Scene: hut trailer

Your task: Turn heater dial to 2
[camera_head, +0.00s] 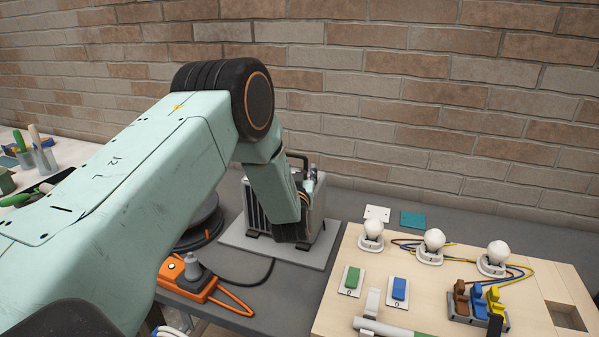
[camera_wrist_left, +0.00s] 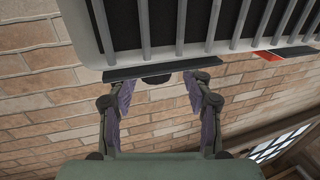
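The heater (camera_head: 318,212), a grey box with a dark handle (camera_head: 298,157) on top, stands on a pale slab (camera_head: 288,251) by the brick wall. My left arm hides much of its front. In the left wrist view its barred grille (camera_wrist_left: 205,28) fills the top. A dark rounded part (camera_wrist_left: 157,79), possibly the dial, shows below a black strip between my fingertips. Its number marks are not readable. My left gripper (camera_wrist_left: 158,86) is open around that part, with no contact visible. In the head view the gripper (camera_head: 311,181) is partly hidden at the heater's top. My right gripper is not in view.
A wooden board (camera_head: 335,302) with bulbs (camera_head: 434,240), switches (camera_head: 399,289) and wires is at right. Tools in a holder (camera_head: 42,157) stand far left. The wall is close behind the heater.

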